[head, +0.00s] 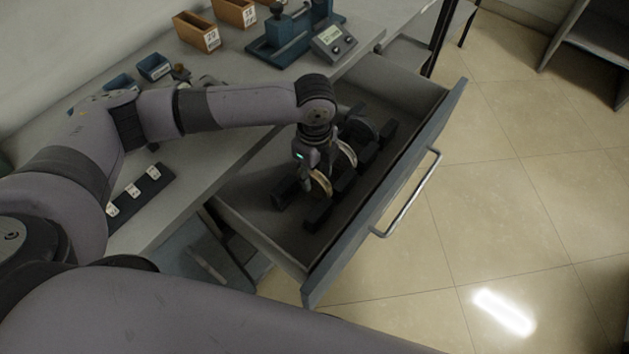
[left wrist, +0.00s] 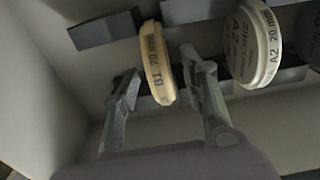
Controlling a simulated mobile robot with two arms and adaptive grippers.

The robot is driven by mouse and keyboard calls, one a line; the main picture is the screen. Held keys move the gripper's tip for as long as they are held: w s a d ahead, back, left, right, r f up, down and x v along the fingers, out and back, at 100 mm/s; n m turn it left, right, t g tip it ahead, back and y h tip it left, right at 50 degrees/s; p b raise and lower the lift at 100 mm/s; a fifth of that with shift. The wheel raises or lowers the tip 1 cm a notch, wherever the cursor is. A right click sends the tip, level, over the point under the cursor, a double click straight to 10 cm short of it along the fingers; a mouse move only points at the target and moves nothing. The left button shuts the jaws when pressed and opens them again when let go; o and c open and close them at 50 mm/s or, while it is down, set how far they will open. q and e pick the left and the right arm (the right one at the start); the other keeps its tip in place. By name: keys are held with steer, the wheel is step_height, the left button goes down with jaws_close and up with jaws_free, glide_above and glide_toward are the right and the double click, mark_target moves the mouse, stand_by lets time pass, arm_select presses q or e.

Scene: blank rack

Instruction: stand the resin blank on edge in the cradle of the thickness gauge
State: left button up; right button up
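Several round blanks stand on edge in dark racks inside the open drawer. A yellowish blank (head: 321,183) is nearest my left gripper (head: 313,178); it also shows in the left wrist view (left wrist: 157,62), marked B1 20 mm. There, my left gripper (left wrist: 158,64) is open, with one finger on each side of this blank and visible gaps. A paler blank (left wrist: 252,45), marked A2 20 mm and apparently zirconia, stands to its right. I cannot read which blank is resin. The blue thickness gauge (head: 283,42) stands on the bench; its cradle looks empty. My right gripper is out of view.
The drawer (head: 413,150) is pulled out, its front and side walls enclosing the racks. Orange bins (head: 197,32) and small blue boxes (head: 153,67) stand along the bench back. A black strip with white labels (head: 140,192) lies on the bench. My left arm crosses above the bench.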

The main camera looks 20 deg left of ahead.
arm_select(q)
steer(key=shift+c, duration=0.4)
jaws_close()
